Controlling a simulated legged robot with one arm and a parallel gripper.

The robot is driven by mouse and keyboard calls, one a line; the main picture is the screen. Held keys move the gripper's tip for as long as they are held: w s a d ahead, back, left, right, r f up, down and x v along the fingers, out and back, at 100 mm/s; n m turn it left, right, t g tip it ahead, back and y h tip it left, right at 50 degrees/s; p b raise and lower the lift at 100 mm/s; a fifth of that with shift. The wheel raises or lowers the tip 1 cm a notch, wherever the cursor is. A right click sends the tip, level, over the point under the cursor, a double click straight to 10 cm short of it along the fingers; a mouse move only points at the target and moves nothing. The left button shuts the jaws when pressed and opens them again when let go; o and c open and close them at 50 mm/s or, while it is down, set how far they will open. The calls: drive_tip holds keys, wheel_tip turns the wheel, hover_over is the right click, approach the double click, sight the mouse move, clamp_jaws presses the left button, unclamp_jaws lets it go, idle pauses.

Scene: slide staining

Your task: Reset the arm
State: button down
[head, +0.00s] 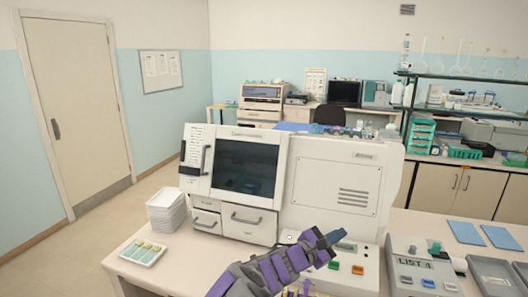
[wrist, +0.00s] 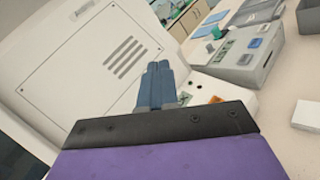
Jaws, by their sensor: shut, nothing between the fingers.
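My gripper (head: 334,238) is in front of the lower right part of the white staining machine (head: 335,190) in the head view. Its blue-grey fingers are together and empty, and they show in the wrist view (wrist: 158,80) against the machine's vented panel. My purple and grey arm reaches up from the bottom of the head view. The machine has a dark window (head: 245,167), closed as far as I can see, with drawers (head: 248,221) under it. My gripper partly covers the area by the machine's orange and green buttons (head: 357,270).
A white tray with slides (head: 142,252) and a stack of white trays (head: 167,212) are on the bench at left. Bench space between is narrow.

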drive_tip(key=s+d+r+m+g, duration=0.4)
drive_tip(key=s+d+m+g, duration=0.35)
drive_tip(key=s+d, duration=0.4)
drive_tip(key=s+d+f+m+g+y, duration=0.1)
drive_tip(key=s+f+m+g+y, duration=0.15)
drive_tip(key=s+m, duration=0.7)
drive_tip(key=s+a+f+m+y, duration=0.1)
drive_tip(key=s+a+f+y, duration=0.2)
drive_tip(key=s+a+y, duration=0.3)
drive_tip(key=s+a+f+m+g+y, duration=0.1)
drive_tip(key=s+a+f+y, duration=0.2)
drive_tip(key=s+a+y, duration=0.4)
drive_tip(key=s+a, duration=0.6)
drive_tip(key=s, duration=0.6)
drive_tip(key=shift+f+g, duration=0.25)
drive_tip(key=shift+g, duration=0.05)
drive_tip(key=shift+s+d, duration=0.1)
drive_tip(key=shift+d, duration=0.1)
